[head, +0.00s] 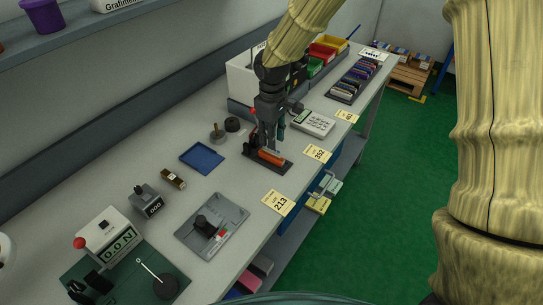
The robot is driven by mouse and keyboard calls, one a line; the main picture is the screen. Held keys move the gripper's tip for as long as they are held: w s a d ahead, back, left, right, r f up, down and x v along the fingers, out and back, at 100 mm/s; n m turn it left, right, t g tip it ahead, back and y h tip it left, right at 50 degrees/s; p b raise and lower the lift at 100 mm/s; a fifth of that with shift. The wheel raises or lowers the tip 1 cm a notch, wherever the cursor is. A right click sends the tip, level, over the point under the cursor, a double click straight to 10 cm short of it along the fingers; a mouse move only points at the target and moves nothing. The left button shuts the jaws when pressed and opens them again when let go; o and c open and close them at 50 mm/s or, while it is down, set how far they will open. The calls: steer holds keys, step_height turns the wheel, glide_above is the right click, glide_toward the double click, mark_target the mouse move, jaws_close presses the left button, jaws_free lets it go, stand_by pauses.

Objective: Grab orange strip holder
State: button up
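The orange strip holder (271,158) lies on a dark base plate (278,168) near the front edge of the bench. My gripper (268,148) points down at it from above, with its fingertips close over the holder. The fingers overlap the holder's back part in this view. I cannot tell whether they touch it or how far apart they are.
A blue tray (202,159) and a grey fixture (212,226) lie to the left on the bench (165,215). A white box (312,122) and a rack of dark strips (355,83) stand to the right. Yellow number cards (277,203) line the front edge.

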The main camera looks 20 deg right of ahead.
mark_target(271, 154)
steer(key=f, duration=0.2)
steer(key=f+p, duration=0.1)
steer(key=shift+s+a+f, duration=0.1)
steer(key=shift+s, duration=0.2)
steer(key=shift+f, duration=0.9)
jaws_close()
